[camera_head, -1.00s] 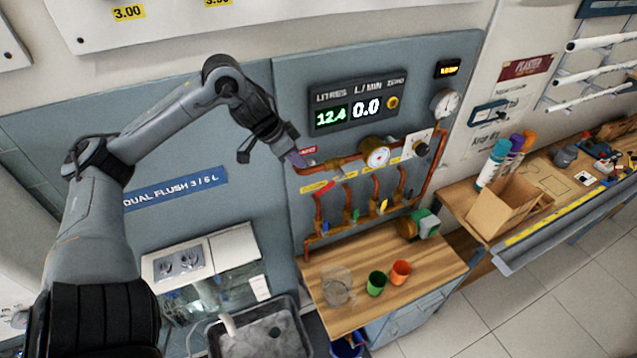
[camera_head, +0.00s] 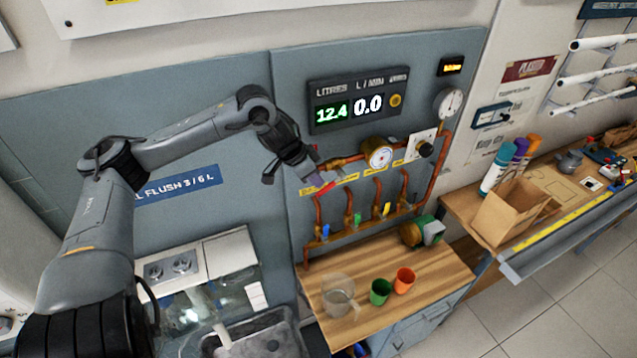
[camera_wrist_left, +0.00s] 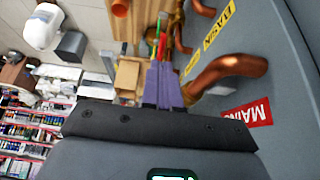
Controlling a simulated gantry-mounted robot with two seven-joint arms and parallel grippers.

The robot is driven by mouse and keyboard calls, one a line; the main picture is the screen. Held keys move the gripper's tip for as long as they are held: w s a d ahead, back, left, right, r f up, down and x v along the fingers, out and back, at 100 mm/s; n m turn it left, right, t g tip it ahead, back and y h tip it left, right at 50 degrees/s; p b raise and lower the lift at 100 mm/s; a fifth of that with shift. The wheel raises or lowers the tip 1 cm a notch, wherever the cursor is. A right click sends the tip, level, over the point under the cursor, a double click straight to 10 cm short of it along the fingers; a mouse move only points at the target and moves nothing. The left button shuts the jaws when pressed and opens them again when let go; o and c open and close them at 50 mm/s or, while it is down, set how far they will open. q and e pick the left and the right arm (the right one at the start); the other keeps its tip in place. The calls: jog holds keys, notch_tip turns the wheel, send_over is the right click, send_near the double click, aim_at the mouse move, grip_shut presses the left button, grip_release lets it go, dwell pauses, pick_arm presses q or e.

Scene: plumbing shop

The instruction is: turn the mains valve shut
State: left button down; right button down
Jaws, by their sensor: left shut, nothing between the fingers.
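The mains valve's red lever (camera_head: 319,190) shows at the left end of the copper pipework, just past my fingertips. My left gripper (camera_head: 312,180) is shut and empty, close beside the lever. In the left wrist view its purple fingers (camera_wrist_left: 164,86) are together, and a thin red piece, likely the lever (camera_wrist_left: 162,42), shows beyond the tips. I cannot tell whether they touch. A red mains label (camera_wrist_left: 248,112) is on the panel beside a copper pipe (camera_wrist_left: 228,72). The valve body is partly hidden by my gripper. My right gripper is not in view.
Branch pipes with small coloured taps (camera_head: 357,218) run below the lever. A round gauge (camera_head: 381,157) is to the right. The display (camera_head: 358,100) above reads 12.4 litres and 0.0 L/min.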

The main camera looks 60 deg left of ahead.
pick_arm(q)
jog(key=shift+x, duration=0.95)
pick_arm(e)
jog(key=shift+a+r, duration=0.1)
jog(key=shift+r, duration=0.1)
pick_arm(q)
jog(key=shift+f, duration=0.15)
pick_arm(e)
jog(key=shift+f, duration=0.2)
